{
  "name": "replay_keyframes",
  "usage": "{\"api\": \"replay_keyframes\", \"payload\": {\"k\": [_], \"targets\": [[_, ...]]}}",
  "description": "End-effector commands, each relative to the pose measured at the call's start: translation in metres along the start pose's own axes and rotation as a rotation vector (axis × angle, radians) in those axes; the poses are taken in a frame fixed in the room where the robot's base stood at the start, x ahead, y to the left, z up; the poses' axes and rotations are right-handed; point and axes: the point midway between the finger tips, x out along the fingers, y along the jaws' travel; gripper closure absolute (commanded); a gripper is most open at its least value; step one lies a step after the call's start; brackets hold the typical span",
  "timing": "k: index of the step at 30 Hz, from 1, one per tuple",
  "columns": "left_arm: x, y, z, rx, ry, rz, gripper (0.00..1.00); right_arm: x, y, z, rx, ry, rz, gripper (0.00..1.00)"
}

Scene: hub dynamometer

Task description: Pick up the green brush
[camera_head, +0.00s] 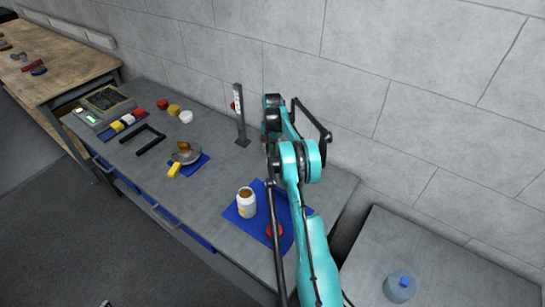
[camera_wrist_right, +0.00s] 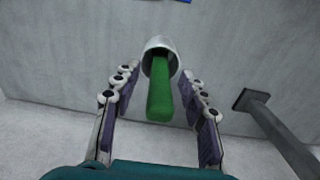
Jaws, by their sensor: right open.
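The green brush (camera_wrist_right: 160,92) shows in the right wrist view, its green handle pointing toward the camera. The handle's far end is at the mouth of a pale round cup-like part (camera_wrist_right: 160,46); I cannot tell whether this is a holder or part of the brush. My right gripper (camera_wrist_right: 160,105) is open, with one finger on each side of the handle and a visible gap on both sides. In the head view my right arm hides most of the brush. My left gripper is not in view.
A dark upright post (camera_head: 240,118) stands near the gripper. A white jar (camera_head: 246,203) and a red object (camera_head: 274,231) are on a blue mat (camera_head: 232,214). A black bracket (camera_head: 143,140) and several small coloured items lie further left on the grey bench (camera_head: 205,205).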

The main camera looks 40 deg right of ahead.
Motion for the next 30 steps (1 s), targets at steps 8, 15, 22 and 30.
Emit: {"api": "replay_keyframes", "payload": {"k": [8, 15, 22, 30], "targets": [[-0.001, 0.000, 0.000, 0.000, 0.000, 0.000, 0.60, -0.001, 0.000, 0.000, 0.000, 0.000, 0.000, 0.91], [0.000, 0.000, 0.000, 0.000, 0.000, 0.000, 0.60, -0.001, 0.000, 0.000, 0.000, 0.000, 0.000, 1.00], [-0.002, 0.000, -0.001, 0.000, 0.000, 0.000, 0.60, -0.009, 0.000, 0.000, 0.000, 0.000, 0.000, 1.00], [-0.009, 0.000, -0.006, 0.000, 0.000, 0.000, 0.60, -0.063, 0.000, 0.000, 0.000, 0.000, 0.000, 1.00]]}}
